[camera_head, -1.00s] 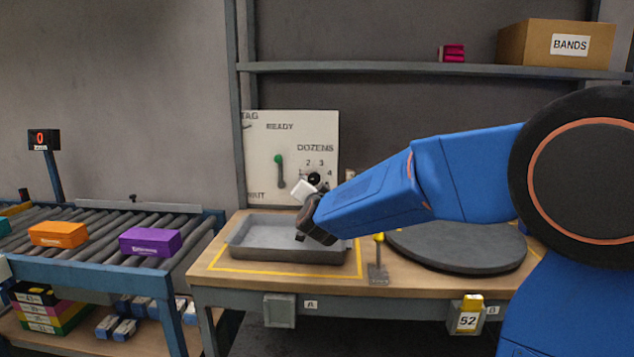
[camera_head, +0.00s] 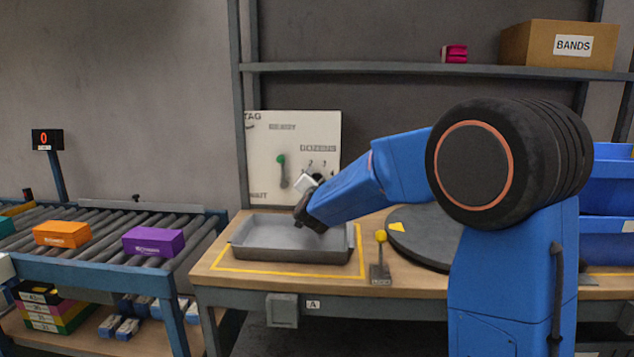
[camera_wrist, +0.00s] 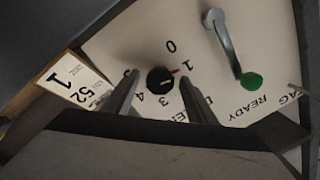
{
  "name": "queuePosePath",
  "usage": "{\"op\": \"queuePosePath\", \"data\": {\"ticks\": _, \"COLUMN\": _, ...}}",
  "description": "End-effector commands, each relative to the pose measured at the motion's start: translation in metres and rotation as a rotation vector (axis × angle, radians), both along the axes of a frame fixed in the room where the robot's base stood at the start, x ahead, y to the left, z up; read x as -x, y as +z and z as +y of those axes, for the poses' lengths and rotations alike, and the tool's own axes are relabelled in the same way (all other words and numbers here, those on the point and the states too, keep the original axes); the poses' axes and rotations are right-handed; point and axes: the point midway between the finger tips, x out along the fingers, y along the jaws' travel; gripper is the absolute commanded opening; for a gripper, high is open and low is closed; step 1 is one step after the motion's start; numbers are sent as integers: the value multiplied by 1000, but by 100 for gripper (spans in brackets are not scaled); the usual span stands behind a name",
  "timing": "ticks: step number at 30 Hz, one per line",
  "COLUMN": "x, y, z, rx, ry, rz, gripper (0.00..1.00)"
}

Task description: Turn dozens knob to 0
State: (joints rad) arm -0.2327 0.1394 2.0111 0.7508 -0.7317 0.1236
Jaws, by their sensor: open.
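The black dozens knob (camera_wrist: 160,80) sits on the white panel, and its red pointer is at the 1. My gripper (camera_wrist: 159,78) is open, with one finger on either side of the knob in the picture. I cannot tell whether the fingers touch it. In the head view the white panel (camera_head: 262,150) stands at the back of the bench, and my wrist covers part of the dial.
A green-tipped lever (camera_head: 281,172) is beside the dial, marked READY. A grey tray (camera_head: 290,258) lies below the panel. A yellow-topped lever (camera_head: 380,262) and a dark round plate (camera_head: 412,240) are to the right. A card reading 52 (camera_wrist: 78,82) is near the left finger.

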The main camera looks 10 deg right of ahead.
Motion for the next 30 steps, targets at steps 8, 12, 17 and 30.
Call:
{"op": "queuePosePath", "data": {"ticks": 8, "x": -1, "y": 0, "z": 0, "rx": 0, "ry": 1, "rz": 1, "gripper": 47}}
{"op": "queuePosePath", "data": {"ticks": 12, "x": -1, "y": 0, "z": 0, "rx": 0, "ry": 0, "rz": 1, "gripper": 13}}
{"op": "queuePosePath", "data": {"ticks": 17, "x": -1, "y": -1, "z": -1, "rx": 2, "ry": 0, "rz": 2, "gripper": 11}}
{"op": "queuePosePath", "data": {"ticks": 30, "x": -1, "y": -1, "z": 0, "rx": 161, "ry": 0, "rz": 56, "gripper": 11}}
